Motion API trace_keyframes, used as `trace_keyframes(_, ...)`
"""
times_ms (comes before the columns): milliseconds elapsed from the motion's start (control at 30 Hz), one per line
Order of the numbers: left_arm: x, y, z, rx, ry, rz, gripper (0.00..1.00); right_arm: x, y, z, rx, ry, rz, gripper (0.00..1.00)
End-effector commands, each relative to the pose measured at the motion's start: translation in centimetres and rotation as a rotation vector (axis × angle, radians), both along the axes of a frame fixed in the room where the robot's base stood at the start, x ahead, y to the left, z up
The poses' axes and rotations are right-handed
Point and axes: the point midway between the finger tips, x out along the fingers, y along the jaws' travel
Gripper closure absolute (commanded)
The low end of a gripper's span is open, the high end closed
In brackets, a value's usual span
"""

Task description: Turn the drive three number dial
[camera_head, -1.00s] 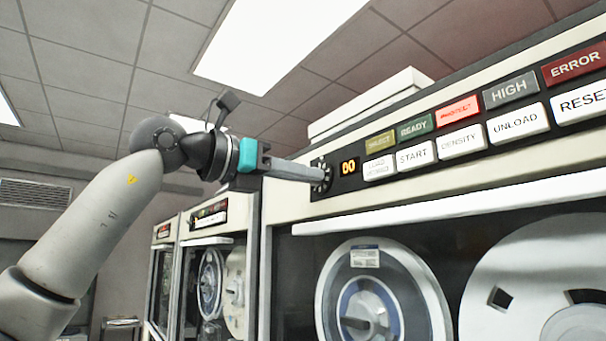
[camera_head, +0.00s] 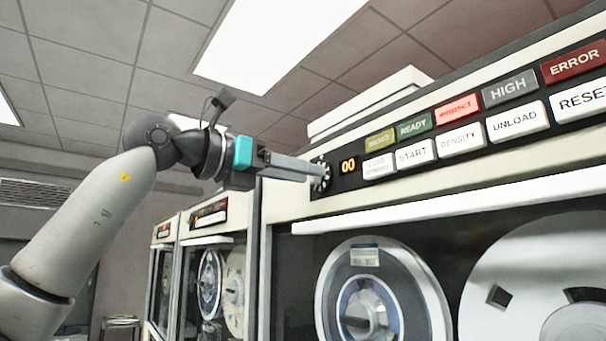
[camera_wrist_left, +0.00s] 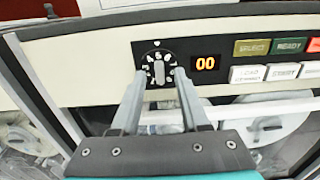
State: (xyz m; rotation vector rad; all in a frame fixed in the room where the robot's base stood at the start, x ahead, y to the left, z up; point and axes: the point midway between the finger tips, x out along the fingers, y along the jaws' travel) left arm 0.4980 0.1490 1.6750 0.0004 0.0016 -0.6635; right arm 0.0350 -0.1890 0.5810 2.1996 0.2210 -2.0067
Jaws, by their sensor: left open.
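The number dial (camera_head: 320,175) is a round black knob plate with white marks on the nearest tape drive's panel. In the left wrist view the dial (camera_wrist_left: 159,69) has a pale upright grip bar in its middle. My left gripper (camera_head: 308,170) reaches in from the left with its fingertips at the dial. In the left wrist view the open fingers (camera_wrist_left: 157,76) stand on either side of the grip bar, with a gap to each side. Contact cannot be told. The display (camera_head: 348,166) beside the dial shows an orange 00. My right gripper is out of view.
Right of the display are lit labels, such as the READY label (camera_head: 413,127), and white buttons, such as the START button (camera_head: 413,155). A white ledge (camera_head: 430,207) juts out below. Other drives (camera_head: 205,270) stand at left.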

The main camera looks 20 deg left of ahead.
Motion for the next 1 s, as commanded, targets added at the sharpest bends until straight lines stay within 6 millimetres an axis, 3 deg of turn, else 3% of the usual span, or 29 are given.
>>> trace_keyframes(600, -10.1, 8.0, 0.0, -0.001, -0.002, 0.003, 0.55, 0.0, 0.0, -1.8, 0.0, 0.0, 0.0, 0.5)
trace_keyframes(1000, -11.4, 8.9, 0.0, 0.0, 0.0, 0.001, 0.55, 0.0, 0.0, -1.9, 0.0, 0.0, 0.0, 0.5)
